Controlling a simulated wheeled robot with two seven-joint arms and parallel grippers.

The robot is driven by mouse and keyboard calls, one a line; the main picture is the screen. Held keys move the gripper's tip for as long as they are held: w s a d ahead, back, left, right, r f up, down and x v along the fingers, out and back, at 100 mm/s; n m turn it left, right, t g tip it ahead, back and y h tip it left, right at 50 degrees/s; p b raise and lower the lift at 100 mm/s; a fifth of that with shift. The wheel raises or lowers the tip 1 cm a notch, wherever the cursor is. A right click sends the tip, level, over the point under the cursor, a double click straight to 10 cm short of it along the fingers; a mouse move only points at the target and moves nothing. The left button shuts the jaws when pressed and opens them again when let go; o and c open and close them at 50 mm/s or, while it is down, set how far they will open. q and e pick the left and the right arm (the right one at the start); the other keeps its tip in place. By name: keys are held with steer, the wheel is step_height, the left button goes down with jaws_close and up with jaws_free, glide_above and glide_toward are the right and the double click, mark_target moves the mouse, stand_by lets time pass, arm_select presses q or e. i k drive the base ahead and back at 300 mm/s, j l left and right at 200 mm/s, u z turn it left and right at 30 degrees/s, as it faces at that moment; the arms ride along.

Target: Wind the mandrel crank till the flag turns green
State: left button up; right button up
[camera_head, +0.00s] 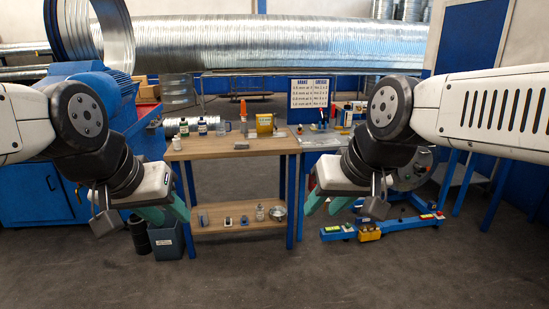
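My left gripper (166,214) hangs in front of the left end of the wooden workbench, teal fingers pointing down, empty. My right gripper (326,206) hangs in front of the bench's right end, its teal fingers apart and empty. A round grey disc (412,169) with small red and green spots shows behind my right arm, partly hidden. I cannot tell if it belongs to the mandrel crank. A blue beam (385,229) with a yellow block (369,232) and small red and green pieces lies low at the right. I cannot make out a crank handle or a flag for certain.
The wooden bench (215,149) carries bottles and a yellow box (265,124); its lower shelf (238,225) holds small items. A dark bin (168,240) stands at its left. A large spiral duct (270,42) spans the back. The front floor is clear.

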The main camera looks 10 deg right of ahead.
mark_target(423, 170)
steer(key=i+z, duration=0.3)
steer(key=i, duration=0.2)
steer(key=i+z, duration=0.35)
steer(key=i+j+z, duration=0.3)
steer(key=i, duration=0.3)
steer(key=i+l+z, duration=0.25)
steer(key=i, duration=0.2)
steer(key=i+z, duration=0.3)
steer(key=i+l+u, duration=0.15)
steer(key=i+l, duration=0.25)
steer(key=i+l+u, duration=0.15)
steer(key=i+l, duration=0.25)
steer(key=i+l+u, duration=0.1)
steer(key=i+l, duration=0.25)
steer(key=i+l+u, duration=0.15)
steer(key=i+l, duration=0.15)
steer(key=l, duration=0.3)
steer(key=i+z, duration=0.15)
steer(key=i, duration=0.55)
